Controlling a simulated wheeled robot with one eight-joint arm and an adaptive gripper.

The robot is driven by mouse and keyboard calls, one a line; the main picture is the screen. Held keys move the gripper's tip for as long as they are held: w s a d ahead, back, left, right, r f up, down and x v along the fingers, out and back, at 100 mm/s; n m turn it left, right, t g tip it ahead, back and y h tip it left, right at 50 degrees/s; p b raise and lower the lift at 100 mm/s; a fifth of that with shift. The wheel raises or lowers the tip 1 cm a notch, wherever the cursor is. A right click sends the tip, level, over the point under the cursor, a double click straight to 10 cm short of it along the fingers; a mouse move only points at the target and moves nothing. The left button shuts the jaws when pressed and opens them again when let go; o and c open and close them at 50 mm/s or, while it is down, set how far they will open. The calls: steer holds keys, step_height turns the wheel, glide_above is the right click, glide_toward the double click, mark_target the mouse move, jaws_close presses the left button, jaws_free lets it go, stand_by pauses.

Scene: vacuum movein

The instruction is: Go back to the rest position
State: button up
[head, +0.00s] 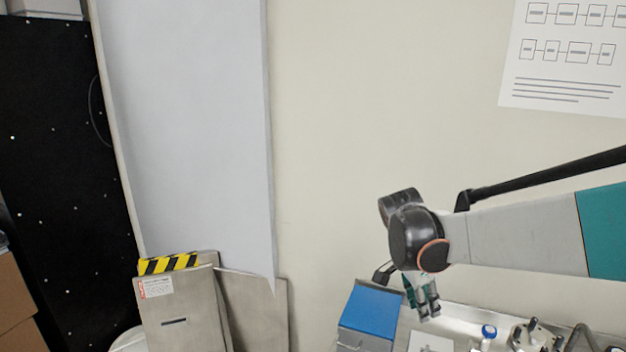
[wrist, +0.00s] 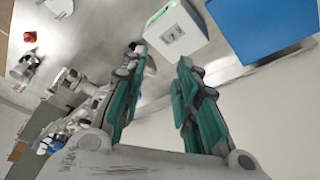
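My gripper (head: 424,302) hangs at the end of my arm in the head view, pointing down over a bench (head: 462,320) at the lower right. It is just right of a blue-topped box (head: 371,311). In the wrist view my gripper (wrist: 157,72) shows two teal fingers standing apart, with nothing held between them. A white box with a green mark (wrist: 177,32) lies beyond the fingertips, and the blue surface (wrist: 262,22) is at the upper right.
Metal panels (head: 180,312) with a yellow-black striped edge stand at the lower left. A black dotted panel (head: 55,180) is at the far left. Small equipment (head: 535,335) crowds the bench at the lower right. The pale wall (head: 350,120) behind is bare apart from a paper sheet (head: 565,60).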

steer(key=s+a+r+n+t+y+b, duration=0.1)
steer(key=s+a+n+t+y, duration=0.1)
steer(key=s+n, duration=0.5)
steer(key=s+a+n+t+y+b, duration=0.1)
steer(key=s+n+t, duration=0.3)
steer(key=s+n, duration=0.4)
steer(key=shift+s+a+r+n+t+y, duration=0.35)
steer(key=shift+s+a, duration=0.25)
steer(key=shift+s, duration=1.9)
